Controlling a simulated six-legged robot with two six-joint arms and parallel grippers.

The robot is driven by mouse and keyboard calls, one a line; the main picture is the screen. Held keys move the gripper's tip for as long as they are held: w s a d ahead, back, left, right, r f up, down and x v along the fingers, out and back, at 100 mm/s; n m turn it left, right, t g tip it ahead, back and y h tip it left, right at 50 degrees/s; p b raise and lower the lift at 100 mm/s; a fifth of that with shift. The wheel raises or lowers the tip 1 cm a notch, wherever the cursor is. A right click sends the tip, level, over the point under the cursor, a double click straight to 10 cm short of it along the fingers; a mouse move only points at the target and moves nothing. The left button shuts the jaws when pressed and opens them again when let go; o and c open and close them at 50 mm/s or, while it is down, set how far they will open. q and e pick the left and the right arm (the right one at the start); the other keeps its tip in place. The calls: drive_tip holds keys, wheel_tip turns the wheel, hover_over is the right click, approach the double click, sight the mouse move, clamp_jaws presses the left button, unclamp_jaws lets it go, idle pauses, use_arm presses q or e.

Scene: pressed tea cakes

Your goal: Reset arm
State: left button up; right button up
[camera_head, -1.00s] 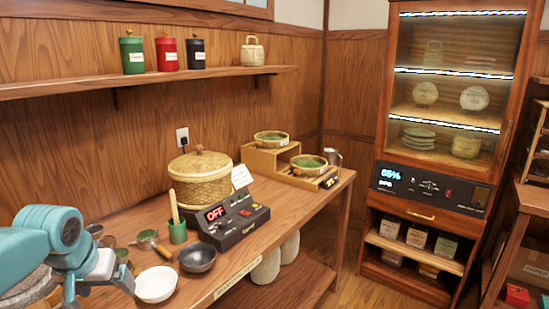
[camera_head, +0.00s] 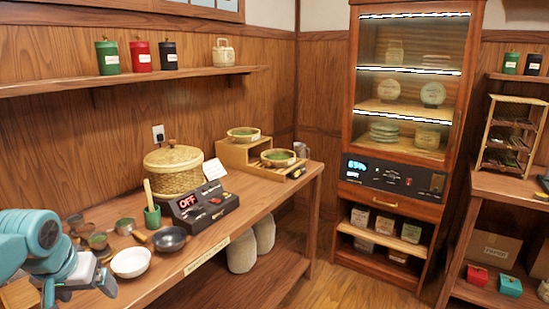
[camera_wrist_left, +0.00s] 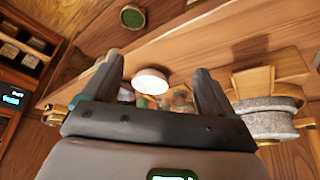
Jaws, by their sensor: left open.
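My left gripper (camera_head: 104,280) is at the lower left of the head view, at the end of my teal arm, by the front edge of the wooden counter (camera_head: 225,232). In the left wrist view the two dark jaws of my left gripper (camera_wrist_left: 158,70) stand wide apart with nothing held between them. A white bowl (camera_head: 131,262) sits on the counter just right of the gripper. That white bowl (camera_wrist_left: 150,81) also shows beyond and between the jaws in the wrist view. My right gripper is not seen in either view.
A dark bowl (camera_head: 169,239), a green cup (camera_head: 152,217), a black device reading OFF (camera_head: 203,203) and a lidded basket (camera_head: 173,172) stand on the counter. A grey stone piece (camera_wrist_left: 264,118) lies right of the jaws. A glass cabinet (camera_head: 408,180) stands at right; floor before it is clear.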

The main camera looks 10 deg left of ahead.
use_arm(q)
drive_tip(key=w+d+f+m+g+h+p, duration=0.1)
drive_tip(key=d+f+h, duration=0.1)
drive_tip(key=d+f, duration=0.8)
drive_tip(key=d+f+m+g+h+p, duration=0.15)
drive_tip(key=d+f, duration=0.45)
drive_tip(key=f, duration=0.7)
drive_tip(key=s+d+f+h+p, duration=0.1)
drive_tip(key=s+d+f, duration=0.5)
drive_tip(key=s, duration=0.3)
drive_tip(key=s+d+f+g+h+p, duration=0.1)
drive_tip(key=s+d+f, duration=0.6)
drive_tip(key=s, duration=0.2)
drive_tip(key=shift+s+d+f+n, duration=0.15)
drive_tip(key=shift+s+f+n, duration=0.1)
drive_tip(key=shift+s+n, duration=0.2)
drive_tip(key=shift+g, duration=0.25)
